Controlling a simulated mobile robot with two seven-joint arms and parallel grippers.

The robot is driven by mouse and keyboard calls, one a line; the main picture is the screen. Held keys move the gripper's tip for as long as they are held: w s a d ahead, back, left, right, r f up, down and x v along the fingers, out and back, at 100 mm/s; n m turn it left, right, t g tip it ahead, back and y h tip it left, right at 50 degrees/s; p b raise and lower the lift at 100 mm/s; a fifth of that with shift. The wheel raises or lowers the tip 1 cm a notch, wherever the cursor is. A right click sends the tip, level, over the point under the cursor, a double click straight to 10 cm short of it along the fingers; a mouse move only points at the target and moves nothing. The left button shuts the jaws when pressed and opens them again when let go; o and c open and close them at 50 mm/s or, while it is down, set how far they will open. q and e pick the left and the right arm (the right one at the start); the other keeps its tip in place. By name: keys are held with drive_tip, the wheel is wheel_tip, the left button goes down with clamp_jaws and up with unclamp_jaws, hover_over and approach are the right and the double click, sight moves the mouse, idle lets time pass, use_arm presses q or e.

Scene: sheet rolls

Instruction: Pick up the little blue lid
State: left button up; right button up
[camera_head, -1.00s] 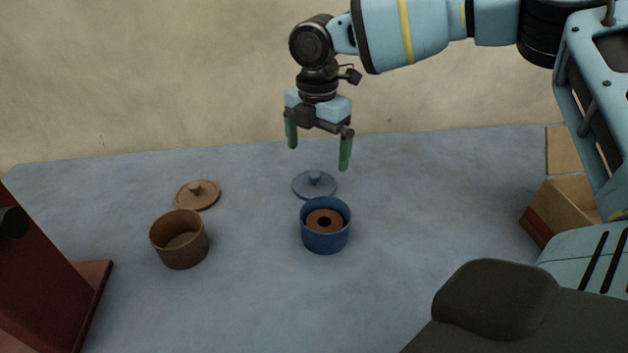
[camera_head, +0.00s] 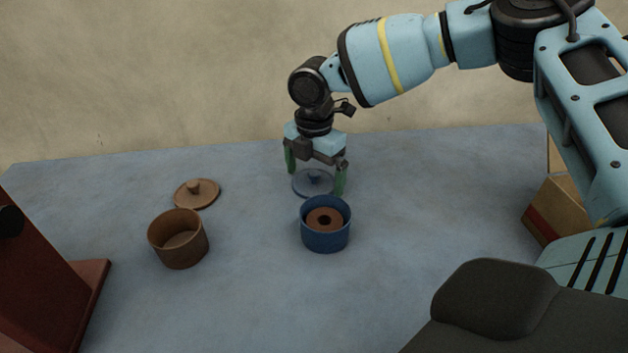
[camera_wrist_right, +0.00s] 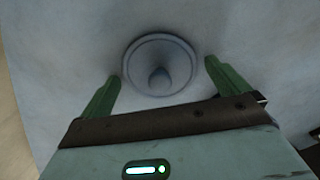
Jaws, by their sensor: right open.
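The little blue lid (camera_head: 313,183) lies on the blue-grey table behind the blue pot, with its round knob facing up. It also shows in the right wrist view (camera_wrist_right: 160,60). My right gripper (camera_head: 316,184) is low over the lid, its green fingers open, one on either side of it in the head view. In the right wrist view the lid's knob sits between and ahead of the open fingertips (camera_wrist_right: 163,75), with nothing held. My left gripper is not in view.
The blue pot (camera_head: 326,240) in front of the lid holds a brown roll (camera_head: 324,219). A brown pot (camera_head: 178,250) and brown lid (camera_head: 197,194) stand to the left. A dark red stand (camera_head: 45,290) is at far left, a cardboard box (camera_head: 562,207) at right.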

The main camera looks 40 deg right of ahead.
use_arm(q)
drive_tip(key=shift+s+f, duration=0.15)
use_arm(e)
drive_tip(key=c, duration=0.8)
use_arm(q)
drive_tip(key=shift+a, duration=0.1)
use_arm(e)
drive_tip(key=shift+r, duration=0.1)
use_arm(q)
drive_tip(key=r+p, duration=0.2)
drive_tip(key=p, duration=0.1)
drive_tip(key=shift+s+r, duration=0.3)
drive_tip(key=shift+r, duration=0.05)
use_arm(e)
wheel_tip(320, 180, up, 28)
drive_tip(key=shift+f, duration=0.1)
